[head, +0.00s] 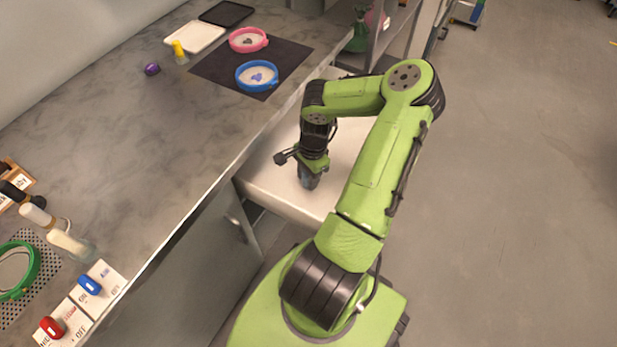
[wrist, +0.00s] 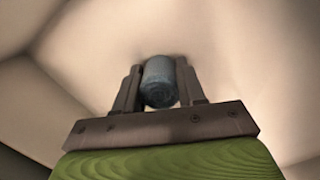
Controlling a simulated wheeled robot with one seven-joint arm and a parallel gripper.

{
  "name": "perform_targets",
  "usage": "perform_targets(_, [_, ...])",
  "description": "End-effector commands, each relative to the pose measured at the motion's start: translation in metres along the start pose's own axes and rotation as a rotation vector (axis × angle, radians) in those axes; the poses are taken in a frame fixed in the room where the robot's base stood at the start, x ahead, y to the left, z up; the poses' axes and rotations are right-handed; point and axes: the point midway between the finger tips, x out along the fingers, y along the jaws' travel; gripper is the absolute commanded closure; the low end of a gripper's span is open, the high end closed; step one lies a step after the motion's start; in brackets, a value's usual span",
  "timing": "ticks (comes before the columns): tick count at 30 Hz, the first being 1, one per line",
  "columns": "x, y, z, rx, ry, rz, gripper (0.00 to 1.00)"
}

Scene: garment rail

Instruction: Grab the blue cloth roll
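The blue cloth roll (wrist: 160,80) is a grey-blue cylinder in the wrist view, with its round near end towards the camera. It stands between the two fingers of my gripper (wrist: 158,88), one finger close along each side. Whether both fingers press on it cannot be told.
The grey counter (head: 150,130) edge runs close to the left of my arm. Blue (head: 257,76) and pink (head: 248,40) hoops lie on a dark mat. The floor at right is clear.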

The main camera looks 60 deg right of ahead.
Motion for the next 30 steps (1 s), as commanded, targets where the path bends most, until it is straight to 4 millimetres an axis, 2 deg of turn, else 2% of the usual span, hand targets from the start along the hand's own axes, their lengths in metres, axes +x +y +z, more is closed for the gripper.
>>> perform_targets(1, [0.000,0.000,0.000,0.000,0.000,0.000,0.69])
perform_targets(5, [0.000,0.000,0.000,0.000,0.000,0.000,0.89])
perform_targets(6, [0.000,0.000,0.000,0.000,0.000,0.000,0.90])
perform_targets(13, [-0.005,0.000,0.000,0.000,0.002,-0.001,0.91])
perform_targets(17, [-0.034,0.000,0.003,0.000,0.006,-0.001,0.91])
perform_targets(21, [-0.072,0.000,0.007,0.000,0.007,-0.001,0.91])
perform_targets(24, [-0.090,0.000,0.010,0.000,0.005,-0.001,0.91])
perform_targets(30, [-0.101,0.000,0.012,0.000,0.000,0.001,0.91])
